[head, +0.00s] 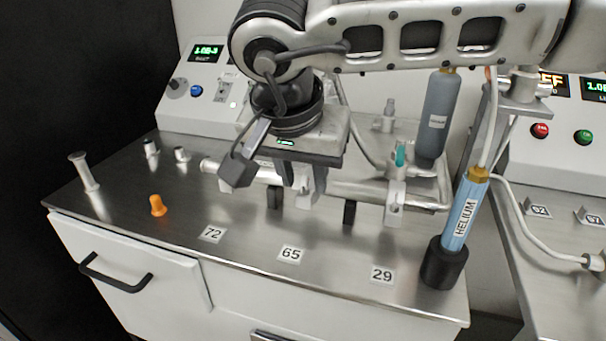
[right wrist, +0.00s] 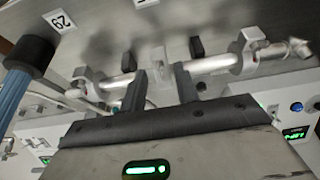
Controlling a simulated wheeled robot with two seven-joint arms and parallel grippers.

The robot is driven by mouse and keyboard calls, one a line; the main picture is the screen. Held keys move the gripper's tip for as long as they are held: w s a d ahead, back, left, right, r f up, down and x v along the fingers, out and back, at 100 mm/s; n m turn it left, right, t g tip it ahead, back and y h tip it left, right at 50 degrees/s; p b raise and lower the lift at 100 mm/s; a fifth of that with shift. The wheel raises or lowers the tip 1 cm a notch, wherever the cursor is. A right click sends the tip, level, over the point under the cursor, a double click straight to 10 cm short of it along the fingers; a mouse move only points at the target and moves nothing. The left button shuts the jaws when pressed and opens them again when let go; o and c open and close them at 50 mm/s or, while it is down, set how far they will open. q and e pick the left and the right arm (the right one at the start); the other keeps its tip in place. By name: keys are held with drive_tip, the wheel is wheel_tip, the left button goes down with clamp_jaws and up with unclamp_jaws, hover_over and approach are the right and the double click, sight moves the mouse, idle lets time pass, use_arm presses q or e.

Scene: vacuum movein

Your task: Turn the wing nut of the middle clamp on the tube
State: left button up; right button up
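The metal tube (head: 350,190) runs across the steel bench; it also shows in the right wrist view (right wrist: 210,64). The middle clamp (right wrist: 157,92) is a pale shape between my right gripper's fingers, mostly hidden in the head view. I cannot make out its wing nut. The right-hand clamp (head: 396,194) carries a teal part on top. Another clamp (right wrist: 249,55) sits on the tube's other side. My right gripper (head: 305,194) points down over the tube's middle. In the right wrist view its two fingers (right wrist: 160,72) are apart; contact with the clamp cannot be told. My left gripper is out of view.
Labels 72 (head: 212,234), 65 (head: 291,254) and 29 (head: 382,275) lie along the bench front. A blue helium cylinder (head: 464,215) stands in a black holder at the right. An orange piece (head: 158,206) stands at the left. The bench's front strip is mostly clear.

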drive_tip(key=shift+w+f, duration=0.1)
drive_tip(key=shift+f, duration=0.1)
clamp_jaws()
drive_tip(key=shift+m, duration=0.4)
drive_tip(key=shift+a+m+h, duration=0.1)
drive_tip(key=shift+m+h, duration=0.2)
drive_tip(key=shift+m, duration=0.3)
drive_tip(key=m+g+h, duration=0.1)
drive_tip(key=m, duration=0.2)
drive_tip(key=shift+w+a+m, duration=0.1)
drive_tip(key=shift+m, duration=0.5)
